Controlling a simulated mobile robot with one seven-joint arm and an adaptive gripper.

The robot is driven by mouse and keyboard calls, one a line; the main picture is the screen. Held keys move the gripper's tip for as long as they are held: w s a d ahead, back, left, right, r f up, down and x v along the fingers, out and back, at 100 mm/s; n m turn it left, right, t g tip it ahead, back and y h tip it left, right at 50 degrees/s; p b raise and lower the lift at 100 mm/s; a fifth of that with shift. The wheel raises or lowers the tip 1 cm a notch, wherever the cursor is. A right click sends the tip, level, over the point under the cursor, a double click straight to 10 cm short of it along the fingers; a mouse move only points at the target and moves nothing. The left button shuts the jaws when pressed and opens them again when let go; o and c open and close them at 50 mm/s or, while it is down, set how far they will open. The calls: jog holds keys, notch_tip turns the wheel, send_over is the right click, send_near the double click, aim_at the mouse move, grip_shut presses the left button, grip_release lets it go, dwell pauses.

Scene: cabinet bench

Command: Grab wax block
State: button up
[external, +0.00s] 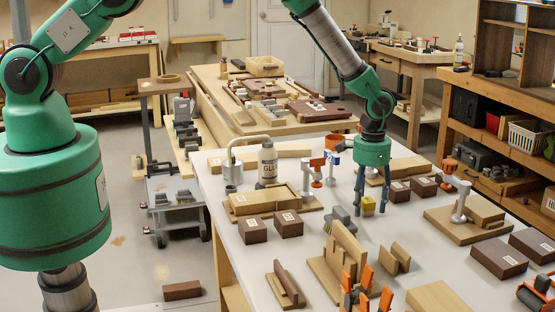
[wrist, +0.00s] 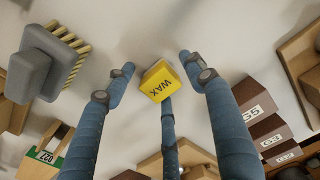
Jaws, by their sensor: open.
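The wax block (wrist: 158,82) is a small yellow block with "WAX" printed on it. It also shows on the white bench in the external view (external: 368,206). My gripper (external: 373,208) points down over the bench at the block. In the wrist view its blue-grey fingers (wrist: 157,70) are spread, with one tip left of the block, one right, and a third just below it. White bench surface shows between the block and the side fingers. The third finger's tip is very close to the block; I cannot tell if it touches.
A grey brush (wrist: 45,65) with pale bristles lies left of the block. Dark brown numbered blocks (wrist: 262,118) stand on the right. A glue bottle (external: 268,160), wooden pieces (external: 342,255) and orange clamps (external: 362,290) crowd the bench around my gripper.

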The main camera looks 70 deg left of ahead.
aim_at(368, 200)
jog(key=c, duration=1.2)
jog(key=shift+r, duration=5)
